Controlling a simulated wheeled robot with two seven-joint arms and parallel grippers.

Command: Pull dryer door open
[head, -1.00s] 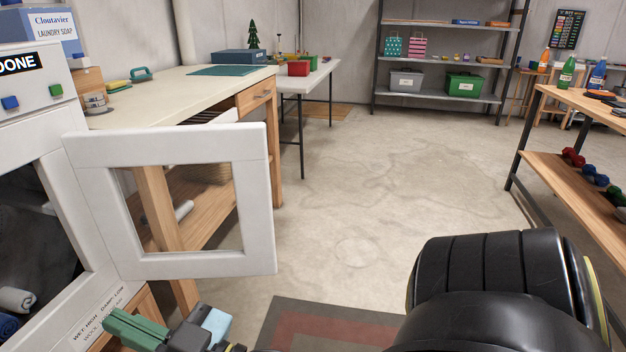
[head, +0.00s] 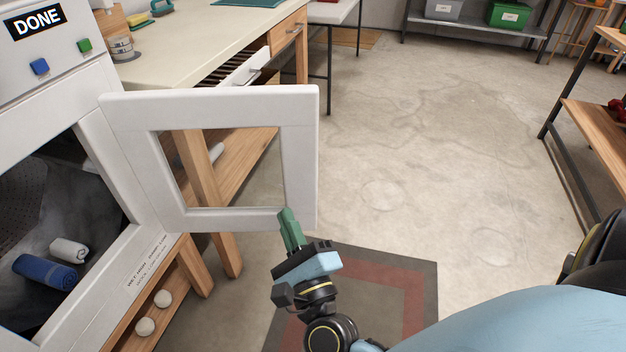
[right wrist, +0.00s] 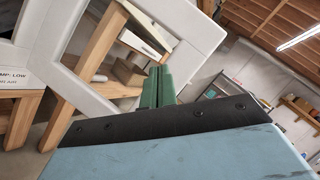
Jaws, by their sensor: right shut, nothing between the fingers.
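The white dryer (head: 80,115) stands at the left in the head view, its opening uncovered. Its door (head: 303,150), a white square frame with a see-through middle, stands swung well out to the right. Inside lie a rolled blue towel (head: 45,271) and a rolled white towel (head: 69,250). My right gripper (head: 287,214), with green fingers, is shut and empty at the door's lower right corner. In the right wrist view the closed fingers (right wrist: 158,75) overlap the door frame (right wrist: 190,35); I cannot tell whether they touch it. My left gripper is out of view.
A workbench (head: 200,40) with a partly open drawer stands behind the door. A dark red and grey mat (head: 420,275) lies on the floor. The concrete floor (head: 430,130) to the right is clear.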

